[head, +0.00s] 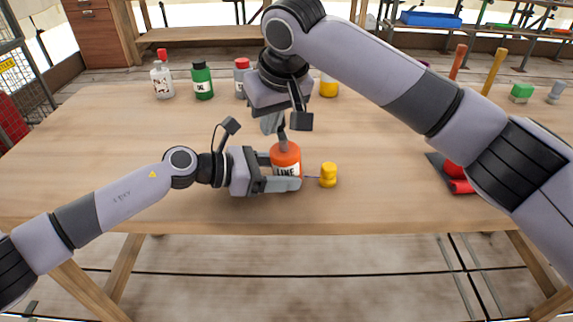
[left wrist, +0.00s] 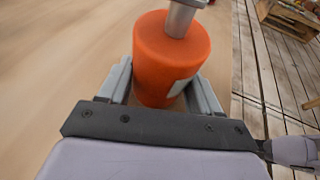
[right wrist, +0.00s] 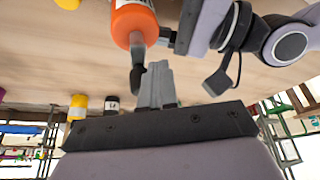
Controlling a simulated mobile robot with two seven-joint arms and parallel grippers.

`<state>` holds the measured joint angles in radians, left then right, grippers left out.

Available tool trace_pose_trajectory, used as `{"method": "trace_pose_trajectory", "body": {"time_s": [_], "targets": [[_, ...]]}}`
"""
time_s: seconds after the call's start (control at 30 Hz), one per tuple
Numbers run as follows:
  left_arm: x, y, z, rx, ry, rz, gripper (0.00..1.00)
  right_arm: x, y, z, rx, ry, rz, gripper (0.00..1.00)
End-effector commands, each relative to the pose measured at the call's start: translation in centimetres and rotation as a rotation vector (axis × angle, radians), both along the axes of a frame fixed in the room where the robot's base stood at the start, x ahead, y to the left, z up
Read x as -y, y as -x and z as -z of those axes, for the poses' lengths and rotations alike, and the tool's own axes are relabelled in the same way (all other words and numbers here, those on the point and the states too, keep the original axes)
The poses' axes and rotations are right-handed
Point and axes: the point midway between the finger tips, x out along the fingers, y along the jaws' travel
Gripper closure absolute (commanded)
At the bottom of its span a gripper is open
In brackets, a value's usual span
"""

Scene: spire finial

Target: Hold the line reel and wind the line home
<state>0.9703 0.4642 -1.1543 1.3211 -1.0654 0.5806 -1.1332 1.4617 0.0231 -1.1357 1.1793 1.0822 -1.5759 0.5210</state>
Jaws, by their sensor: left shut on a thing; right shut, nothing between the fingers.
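The orange line reel (head: 286,156), with a white LINE label, stands upright on the table. My left gripper (head: 284,184) is shut around its lower body from the left; the left wrist view shows a finger on each side of the reel (left wrist: 170,60). A grey stem (head: 282,138) rises from the reel's top, and the right wrist view shows a dark knob (right wrist: 137,76) at its end. My right gripper (head: 271,125) is above the reel; its shut, empty fingers (right wrist: 157,84) are close beside the knob. I cannot tell whether they touch it. A thin line runs from the reel to a yellow piece (head: 328,175).
Several bottles stand along the back, including a green one (head: 203,81) and a white one with a red cap (head: 163,78). A red item (head: 459,180) lies at the right under my right arm. The table (head: 90,140) is clear at the left.

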Motion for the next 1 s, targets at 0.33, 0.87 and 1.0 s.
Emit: {"method": "trace_pose_trajectory", "body": {"time_s": [0.33, 0.87, 1.0], "targets": [[0.0, -0.1, -0.2, 0.003, 0.002, 0.000, 0.54, 0.1, 0.0, 0.3, -0.005, 0.004, 0.003, 1.00], [0.0, 0.0, -0.2, 0.004, 0.002, 0.002, 0.53, 0.8, -1.2, 0.2, -0.003, 0.003, 0.004, 1.00], [0.1, 0.0, -0.1, 0.004, 0.001, 0.003, 0.53, 0.8, -1.2, 0.2, -0.002, 0.002, 0.003, 1.00]]}}
